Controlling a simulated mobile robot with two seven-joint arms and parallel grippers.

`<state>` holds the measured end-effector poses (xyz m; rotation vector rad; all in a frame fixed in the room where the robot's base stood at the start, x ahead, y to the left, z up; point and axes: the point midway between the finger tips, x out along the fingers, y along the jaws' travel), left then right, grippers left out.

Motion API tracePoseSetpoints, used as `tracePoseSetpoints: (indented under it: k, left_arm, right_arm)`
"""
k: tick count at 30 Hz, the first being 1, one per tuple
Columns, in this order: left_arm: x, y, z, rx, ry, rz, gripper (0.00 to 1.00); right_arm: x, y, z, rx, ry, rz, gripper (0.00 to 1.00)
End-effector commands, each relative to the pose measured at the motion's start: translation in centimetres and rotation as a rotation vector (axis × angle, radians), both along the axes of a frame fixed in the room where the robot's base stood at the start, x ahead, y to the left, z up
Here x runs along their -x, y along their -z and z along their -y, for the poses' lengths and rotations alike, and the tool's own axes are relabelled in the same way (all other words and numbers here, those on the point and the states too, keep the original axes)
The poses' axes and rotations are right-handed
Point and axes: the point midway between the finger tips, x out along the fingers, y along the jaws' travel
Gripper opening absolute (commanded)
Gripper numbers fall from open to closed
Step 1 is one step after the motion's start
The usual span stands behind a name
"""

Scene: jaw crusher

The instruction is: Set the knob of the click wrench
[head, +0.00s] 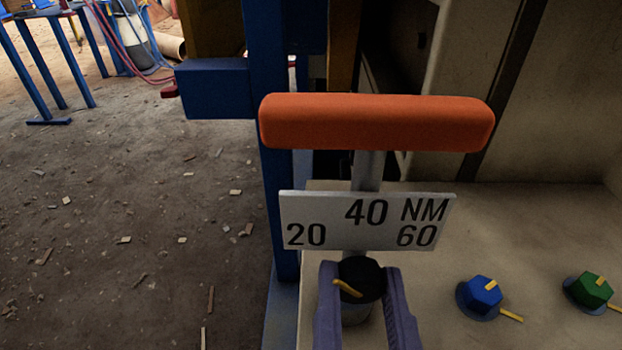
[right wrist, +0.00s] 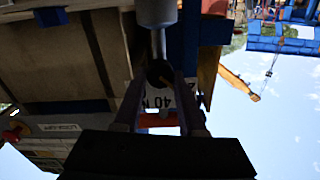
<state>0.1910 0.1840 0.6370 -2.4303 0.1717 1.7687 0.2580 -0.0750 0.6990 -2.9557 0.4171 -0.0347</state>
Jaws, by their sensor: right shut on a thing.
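The click wrench stands upright with an orange T-handle (head: 376,122) on a grey shaft (head: 367,170). Its white scale plate (head: 367,221) reads 20 at left, 40 at top centre and 60 at right, with NM. Below the plate is the black knob (head: 362,277) with a yellow pointer lying toward the left, on the 20 side. My right gripper (head: 360,270) has its purple fingers on both sides of the knob and is shut on it. In the right wrist view the knob (right wrist: 159,72) sits between the fingertips, with part of the plate behind. My left gripper is out of view.
A blue hex nut (head: 482,294) and a green hex nut (head: 592,290), each with yellow marks, sit on the pale panel (head: 540,230) at right. A blue post (head: 268,150) stands behind the wrench. Open littered ground lies left.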

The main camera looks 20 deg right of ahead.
Motion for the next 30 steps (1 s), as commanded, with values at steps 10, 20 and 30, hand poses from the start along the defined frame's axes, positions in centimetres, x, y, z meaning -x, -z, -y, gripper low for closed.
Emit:
tracePoseSetpoints:
  k: [10,20,30]
  left_arm:
    - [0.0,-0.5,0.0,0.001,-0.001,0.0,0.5]
    - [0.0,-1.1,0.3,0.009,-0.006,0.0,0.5]
    - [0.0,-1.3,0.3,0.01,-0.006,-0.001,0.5]
  right_arm:
    - [0.1,0.0,0.0,-0.106,0.0,0.025,0.0]
    - [0.1,0.1,0.1,-0.362,0.001,0.099,0.0]
    - [0.1,0.2,0.2,-0.608,0.0,0.171,0.0]
